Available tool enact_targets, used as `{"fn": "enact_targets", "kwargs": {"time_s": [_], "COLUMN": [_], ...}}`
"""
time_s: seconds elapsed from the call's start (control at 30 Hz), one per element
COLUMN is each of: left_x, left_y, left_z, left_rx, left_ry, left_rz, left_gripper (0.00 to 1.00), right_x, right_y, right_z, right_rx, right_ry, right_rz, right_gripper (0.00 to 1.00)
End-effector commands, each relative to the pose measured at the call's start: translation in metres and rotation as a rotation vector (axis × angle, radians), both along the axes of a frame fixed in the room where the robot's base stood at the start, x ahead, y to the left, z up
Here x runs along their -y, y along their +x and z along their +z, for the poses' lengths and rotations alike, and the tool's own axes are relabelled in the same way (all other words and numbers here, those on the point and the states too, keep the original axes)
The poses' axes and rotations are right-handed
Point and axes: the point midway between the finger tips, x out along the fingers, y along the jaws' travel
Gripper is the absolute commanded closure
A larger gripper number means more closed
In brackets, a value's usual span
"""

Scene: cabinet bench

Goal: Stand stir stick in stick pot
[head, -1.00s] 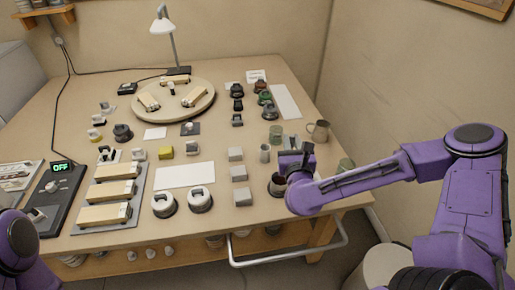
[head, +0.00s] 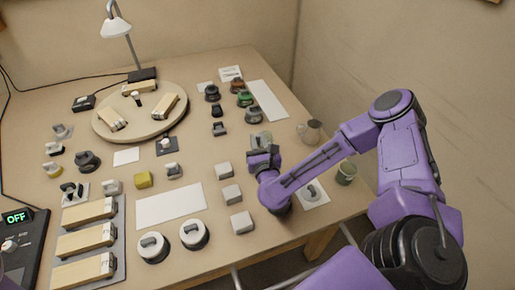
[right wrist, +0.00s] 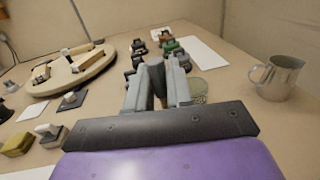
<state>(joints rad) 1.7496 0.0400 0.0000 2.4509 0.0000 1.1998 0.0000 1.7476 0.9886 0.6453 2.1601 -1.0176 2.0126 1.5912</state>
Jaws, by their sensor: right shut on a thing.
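My right gripper (head: 262,158) is over the right part of the bench, and it also shows in the right wrist view (right wrist: 156,85). Its fingers are shut on a dark grey, narrow upright thing (right wrist: 156,78). I cannot tell from its shape whether this is the stir stick. A greenish translucent cup (right wrist: 200,90) stands just beyond the fingers. I cannot pick out the stick pot for certain; another green cup (head: 346,173) stands near the bench's right edge. My arm hides part of the bench below the gripper. My left gripper is not in view.
A metal jug (right wrist: 276,77) stands to the right of the gripper. Grey blocks (head: 231,194) stand to its left. A white card with a grey oval (head: 313,193) lies by my right forearm. Dark round items (head: 213,93) stand behind. A white sheet (head: 170,206) is clear.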

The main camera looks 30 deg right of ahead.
Motion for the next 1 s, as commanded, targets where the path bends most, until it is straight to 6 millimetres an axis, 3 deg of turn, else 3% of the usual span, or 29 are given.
{"fn": "enact_targets", "kwargs": {"time_s": [0.17,0.57,0.6,0.63,1.0], "left_x": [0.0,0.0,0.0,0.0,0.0], "left_y": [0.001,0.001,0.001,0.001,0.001], "left_z": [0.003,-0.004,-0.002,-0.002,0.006], "left_rx": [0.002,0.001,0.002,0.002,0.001], "left_ry": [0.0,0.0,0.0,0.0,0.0], "left_rz": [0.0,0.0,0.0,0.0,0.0], "left_gripper": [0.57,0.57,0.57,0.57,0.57], "right_x": [0.0,0.001,0.001,0.001,0.001], "right_y": [-0.001,0.0,0.0,0.0,-0.001], "right_z": [-0.027,-0.034,-0.032,-0.031,-0.024], "right_rx": [-0.002,0.0,0.0,0.0,0.0], "right_ry": [0.0,0.0,0.0,0.0,0.0], "right_rz": [-0.001,-0.002,-0.002,-0.002,-0.002], "right_gripper": [1.0,1.0,0.66,0.56,0.53]}}
